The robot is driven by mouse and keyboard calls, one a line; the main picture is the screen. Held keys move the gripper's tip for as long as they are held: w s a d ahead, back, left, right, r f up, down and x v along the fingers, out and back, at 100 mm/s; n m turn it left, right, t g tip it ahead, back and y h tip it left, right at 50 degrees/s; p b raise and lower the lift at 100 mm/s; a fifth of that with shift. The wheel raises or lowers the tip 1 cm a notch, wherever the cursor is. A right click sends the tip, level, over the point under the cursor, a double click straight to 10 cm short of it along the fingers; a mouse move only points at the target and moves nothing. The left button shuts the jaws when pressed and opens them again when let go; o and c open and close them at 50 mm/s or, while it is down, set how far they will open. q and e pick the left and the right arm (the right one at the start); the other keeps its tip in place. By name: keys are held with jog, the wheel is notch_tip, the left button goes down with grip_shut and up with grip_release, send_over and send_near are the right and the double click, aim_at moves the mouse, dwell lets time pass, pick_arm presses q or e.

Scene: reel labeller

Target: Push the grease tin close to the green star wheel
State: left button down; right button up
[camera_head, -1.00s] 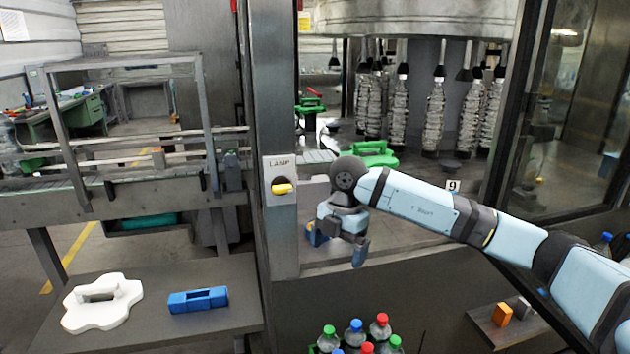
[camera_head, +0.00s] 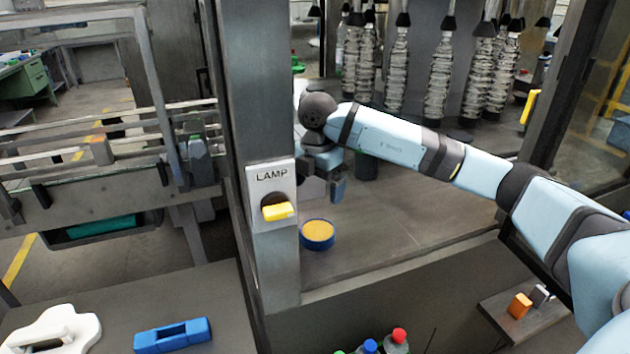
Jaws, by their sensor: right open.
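The grease tin (camera_head: 317,236) is a low round blue tin with an orange-yellow top. It stands upright on the grey machine deck, just right of the lamp post. My right gripper (camera_head: 324,180) is open and empty, fingers pointing down, above and behind the tin in the picture and apart from it. I cannot make out the green star wheel now; my right arm covers part of the deck behind. My left gripper is not in view.
A steel post with a LAMP plate (camera_head: 272,192) and yellow knob stands left of the tin. Ribbed clear bottles (camera_head: 440,72) hang at the back. The deck (camera_head: 420,215) right of the tin is clear. A blue handled block (camera_head: 173,336) lies on the left table.

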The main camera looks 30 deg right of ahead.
aim_at(317, 231)
notch_tip(317, 231, down, 12)
jog(key=shift+w+f+p, duration=0.1)
jog(key=shift+f+p, duration=0.15)
jog(key=shift+p, duration=0.45)
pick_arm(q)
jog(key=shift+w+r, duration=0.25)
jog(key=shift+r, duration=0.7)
pick_arm(e)
jog(key=shift+f, duration=0.75)
